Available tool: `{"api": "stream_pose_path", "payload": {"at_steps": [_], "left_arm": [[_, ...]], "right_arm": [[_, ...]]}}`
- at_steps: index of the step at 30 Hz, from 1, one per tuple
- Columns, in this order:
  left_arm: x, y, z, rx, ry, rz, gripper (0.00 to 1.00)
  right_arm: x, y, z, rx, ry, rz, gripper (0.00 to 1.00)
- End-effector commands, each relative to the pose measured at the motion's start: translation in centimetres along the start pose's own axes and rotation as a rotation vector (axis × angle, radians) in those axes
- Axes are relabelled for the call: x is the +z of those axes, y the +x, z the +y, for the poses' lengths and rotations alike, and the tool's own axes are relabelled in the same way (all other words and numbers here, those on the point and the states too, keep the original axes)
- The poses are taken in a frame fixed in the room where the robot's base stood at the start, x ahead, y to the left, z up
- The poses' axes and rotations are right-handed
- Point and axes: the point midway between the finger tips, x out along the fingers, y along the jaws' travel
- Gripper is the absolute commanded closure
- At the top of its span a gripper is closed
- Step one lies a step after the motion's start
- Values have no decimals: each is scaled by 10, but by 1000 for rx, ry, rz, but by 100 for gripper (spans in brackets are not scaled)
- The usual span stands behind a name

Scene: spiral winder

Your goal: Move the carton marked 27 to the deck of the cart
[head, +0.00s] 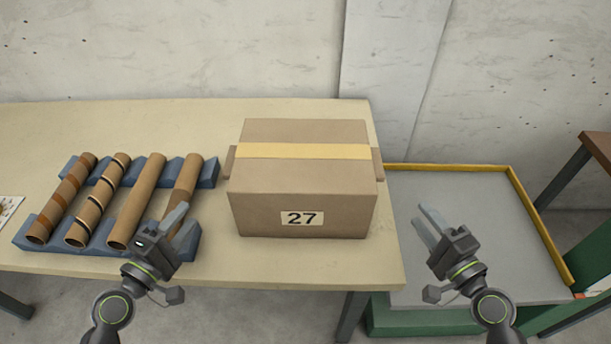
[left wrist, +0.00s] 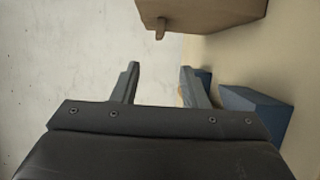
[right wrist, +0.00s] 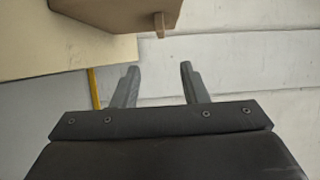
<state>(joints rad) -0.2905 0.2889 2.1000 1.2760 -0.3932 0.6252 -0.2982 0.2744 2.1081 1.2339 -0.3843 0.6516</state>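The carton marked 27 (head: 300,190) is a closed brown box with a yellow tape strip and a tab on each side. It stands on the table near its right end. The cart's deck (head: 470,215) is a grey surface with a yellow rim, right of the table and lower. My left gripper (head: 180,218) is open and empty, left of the carton and in front of the tubes. My right gripper (head: 428,222) is open and empty, right of the carton, over the deck in the head view. The carton also shows in the left wrist view (left wrist: 200,14) and right wrist view (right wrist: 110,14).
Several cardboard tubes (head: 137,200) lie on blue cradles (head: 28,230) on the table (head: 300,265), left of the carton. The deck is clear. A wall stands behind. A brown-topped stand (head: 598,145) is at the far right.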

Motion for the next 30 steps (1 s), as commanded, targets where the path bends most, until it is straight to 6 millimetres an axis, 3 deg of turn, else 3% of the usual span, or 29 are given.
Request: {"api": "stream_pose_path", "payload": {"at_steps": [9, 14, 30], "left_arm": [[0, 1, 0, 3, -4, 1, 60], [0, 12, 0, 4, -4, 1, 60], [0, 116, 1, 3, -3, -1, 60]], "right_arm": [[0, 1, 0, -3, 4, 2, 60], [0, 12, -1, -7, 4, 2, 60], [0, 116, -2, -4, 3, 0, 60]]}}
